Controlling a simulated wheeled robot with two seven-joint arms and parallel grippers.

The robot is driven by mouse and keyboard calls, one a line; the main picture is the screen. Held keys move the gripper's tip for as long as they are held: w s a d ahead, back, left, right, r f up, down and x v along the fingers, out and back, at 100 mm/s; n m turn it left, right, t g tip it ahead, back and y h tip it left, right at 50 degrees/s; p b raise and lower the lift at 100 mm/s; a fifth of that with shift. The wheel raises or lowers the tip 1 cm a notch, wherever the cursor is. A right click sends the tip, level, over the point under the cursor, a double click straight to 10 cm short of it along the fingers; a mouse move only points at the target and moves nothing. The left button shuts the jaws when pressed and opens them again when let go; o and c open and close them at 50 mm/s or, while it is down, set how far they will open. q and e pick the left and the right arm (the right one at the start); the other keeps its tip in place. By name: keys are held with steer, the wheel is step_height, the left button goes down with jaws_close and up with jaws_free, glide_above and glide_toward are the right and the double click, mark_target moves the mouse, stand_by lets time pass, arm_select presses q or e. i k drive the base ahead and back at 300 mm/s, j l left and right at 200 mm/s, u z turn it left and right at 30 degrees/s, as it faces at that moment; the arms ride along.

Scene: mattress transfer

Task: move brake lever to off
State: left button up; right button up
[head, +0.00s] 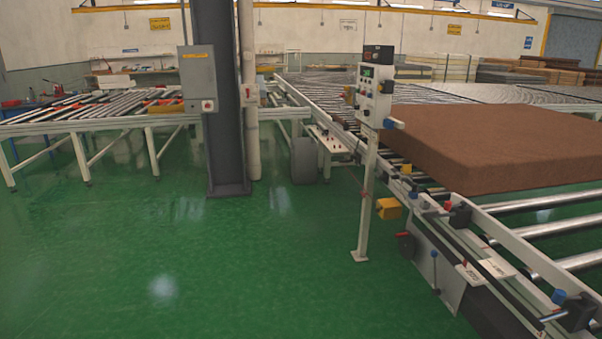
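A small lever (435,271) with a dark knob stands upright on a pale plate under the near side rail of the roller conveyor. A round dark part with a red handle (404,235) sits to its left, below a yellow box. I cannot tell which of these is the brake lever, and no on or off marking is readable. Neither of my grippers is in view.
A brown mattress block (490,147) lies on the roller conveyor (505,237) at right. A control post (366,197) stands beside the rail. A dark column (219,100) stands left of centre. The green floor (180,270) in front is clear.

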mark_target(360, 137)
steer(key=i+j, duration=0.1)
steer(key=i, duration=4.5)
steer(key=l, duration=0.1)
